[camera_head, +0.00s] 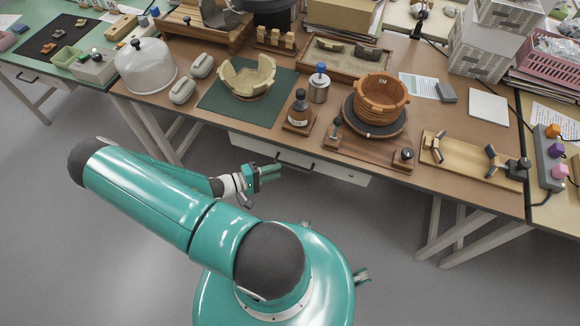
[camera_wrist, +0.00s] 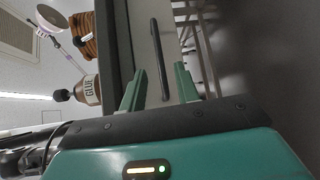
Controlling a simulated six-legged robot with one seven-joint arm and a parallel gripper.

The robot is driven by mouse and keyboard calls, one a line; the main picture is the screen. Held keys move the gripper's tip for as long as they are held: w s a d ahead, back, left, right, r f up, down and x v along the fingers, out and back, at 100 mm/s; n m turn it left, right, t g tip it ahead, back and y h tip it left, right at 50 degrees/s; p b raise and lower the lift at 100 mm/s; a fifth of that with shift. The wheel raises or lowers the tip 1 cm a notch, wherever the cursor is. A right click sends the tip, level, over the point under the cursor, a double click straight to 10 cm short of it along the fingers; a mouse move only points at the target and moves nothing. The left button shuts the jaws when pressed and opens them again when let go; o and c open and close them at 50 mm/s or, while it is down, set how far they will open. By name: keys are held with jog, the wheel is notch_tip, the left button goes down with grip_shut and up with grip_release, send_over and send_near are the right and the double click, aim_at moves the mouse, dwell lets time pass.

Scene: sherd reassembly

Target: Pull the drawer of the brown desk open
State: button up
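The brown desk (camera_head: 430,118) stands ahead of me. Its pale drawer front (camera_head: 335,172) shows below the front edge and looks shut. A dark bar handle (camera_head: 293,161) is on the drawer front. In the wrist view the handle (camera_wrist: 158,58) stands on end against the pale front (camera_wrist: 174,40). My gripper (camera_head: 272,171) is close in front of the drawer, near the handle. In the wrist view my gripper (camera_wrist: 158,88) is open, with a green finger on each side of the handle's near end. I cannot tell how deep the handle lies between them.
The desk top holds a clear dome (camera_head: 146,68), a pale broken bowl (camera_head: 248,80), a glue bottle (camera_head: 298,108), a brown pot on a turntable (camera_head: 380,98) and a wooden tray (camera_head: 465,160). Desk legs (camera_head: 455,228) flank the drawer. The grey floor before the desk is clear.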

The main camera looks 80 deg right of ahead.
aim_at(290, 167)
jog(key=x, duration=0.6)
jog(key=shift+s+d, duration=0.1)
jog(key=shift+s, duration=0.1)
grip_shut()
